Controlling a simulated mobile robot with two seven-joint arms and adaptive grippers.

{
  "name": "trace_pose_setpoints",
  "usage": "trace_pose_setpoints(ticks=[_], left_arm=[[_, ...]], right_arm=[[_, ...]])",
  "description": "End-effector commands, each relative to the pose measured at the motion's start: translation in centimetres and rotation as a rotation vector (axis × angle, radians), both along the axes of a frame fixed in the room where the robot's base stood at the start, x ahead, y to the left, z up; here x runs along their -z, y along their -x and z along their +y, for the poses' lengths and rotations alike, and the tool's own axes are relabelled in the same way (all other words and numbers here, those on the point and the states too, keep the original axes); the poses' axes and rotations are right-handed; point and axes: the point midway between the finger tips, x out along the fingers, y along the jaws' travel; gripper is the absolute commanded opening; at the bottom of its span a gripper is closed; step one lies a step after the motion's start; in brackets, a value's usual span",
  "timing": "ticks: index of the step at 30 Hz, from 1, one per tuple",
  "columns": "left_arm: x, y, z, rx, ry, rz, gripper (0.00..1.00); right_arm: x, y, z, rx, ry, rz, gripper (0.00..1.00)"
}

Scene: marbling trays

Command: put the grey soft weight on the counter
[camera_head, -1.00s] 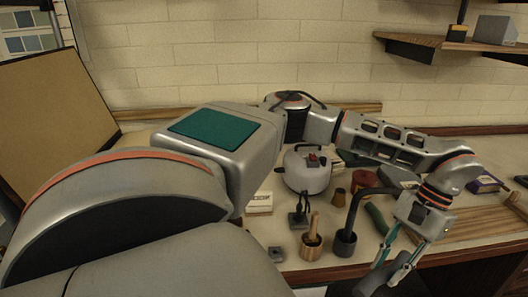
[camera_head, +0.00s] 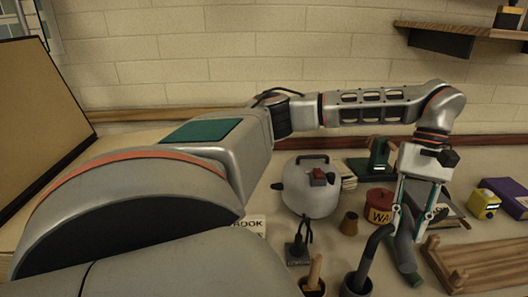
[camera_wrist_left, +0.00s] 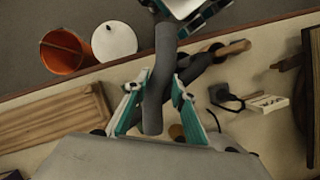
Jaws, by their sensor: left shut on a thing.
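The grey soft weight (camera_wrist_left: 156,85) is a long grey cylinder, gripped between the teal fingers of my left gripper (camera_wrist_left: 152,103) in the left wrist view. In the head view, my left gripper (camera_head: 412,222) points down over the right part of the counter (camera_head: 342,237), shut on the weight (camera_head: 403,236). The weight's lower part overlaps a dark green cylinder there; I cannot tell whether they touch. Part of my right gripper (camera_wrist_left: 203,14) shows at the top of the wrist view, near the weight's far end; its fingertips are cut off.
A red tin (camera_head: 379,205), a grey kettle-like pot (camera_head: 311,190) and a small brown cup (camera_head: 349,224) stand nearby. A dark holder with a bent grey stem (camera_head: 371,252) is in front. A wooden slatted rack (camera_head: 480,264) lies right. An orange bucket (camera_wrist_left: 64,52) is beyond the counter edge.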

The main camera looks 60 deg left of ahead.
Motion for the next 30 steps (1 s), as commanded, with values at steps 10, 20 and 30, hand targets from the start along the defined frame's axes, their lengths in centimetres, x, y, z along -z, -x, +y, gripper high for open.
trace_pose_setpoints(ticks=[10, 20, 30], left_arm=[[-1.3, -1.6, 4.4, -0.468, -0.002, 0.004, 0.00], [0.4, -1.5, 4.6, -0.482, -0.004, 0.007, 0.00], [8.7, -1.4, 4.5, -0.480, -0.004, 0.011, 0.00]], right_arm=[[3.1, -0.2, -1.0, 0.003, 0.025, 0.001, 0.40], [3.3, -0.1, -0.8, -0.002, 0.024, 0.002, 0.40], [5.5, 1.0, -1.0, -0.008, 0.041, 0.032, 0.40]])
